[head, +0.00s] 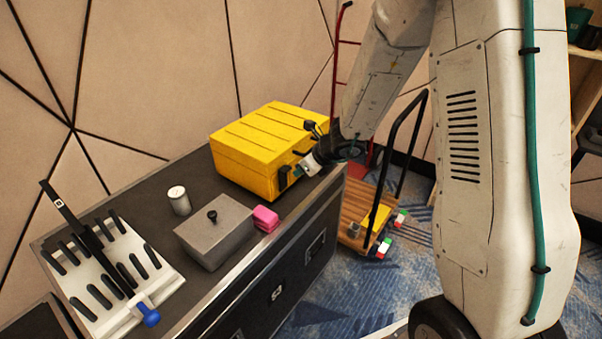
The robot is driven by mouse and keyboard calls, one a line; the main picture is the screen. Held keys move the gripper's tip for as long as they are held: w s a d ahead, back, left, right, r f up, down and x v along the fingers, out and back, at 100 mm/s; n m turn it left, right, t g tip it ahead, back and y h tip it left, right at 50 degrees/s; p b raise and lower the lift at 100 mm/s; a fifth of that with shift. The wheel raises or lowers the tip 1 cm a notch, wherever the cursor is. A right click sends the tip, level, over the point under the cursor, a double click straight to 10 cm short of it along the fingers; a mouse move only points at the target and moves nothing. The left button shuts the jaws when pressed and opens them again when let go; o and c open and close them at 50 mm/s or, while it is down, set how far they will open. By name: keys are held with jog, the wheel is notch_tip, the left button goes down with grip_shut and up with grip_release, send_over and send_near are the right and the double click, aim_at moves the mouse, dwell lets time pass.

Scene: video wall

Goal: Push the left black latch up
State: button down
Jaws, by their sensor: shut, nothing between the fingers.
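A yellow case (262,140) with a ribbed lid sits on the black cabinet top, its lid looking closed. The left black latch (283,179) is a small dark shape on the case's front face; its exact tilt is too small to tell. My gripper (298,172) is at the front of the case, just right of the left latch. It is shut and empty. Whether its tips touch the latch cannot be told. My gripper and wrist cover the right part of the front face, so a right latch is not clearly visible.
On the cabinet (160,207) stand a grey box (214,232) with a black knob, a pink block (266,218), a white can (179,200) and a white slotted rack (112,278). A wooden cart (357,212) stands behind at the right.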

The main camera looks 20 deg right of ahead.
jog(key=shift+r, duration=0.25)
jog(key=w+r+v, duration=0.1)
jog(key=v, duration=1)
jog(key=shift+s+a+r, duration=0.15)
jog(key=shift+s+a, duration=0.05)
jog(key=shift+a, duration=0.05)
dwell(0.3)
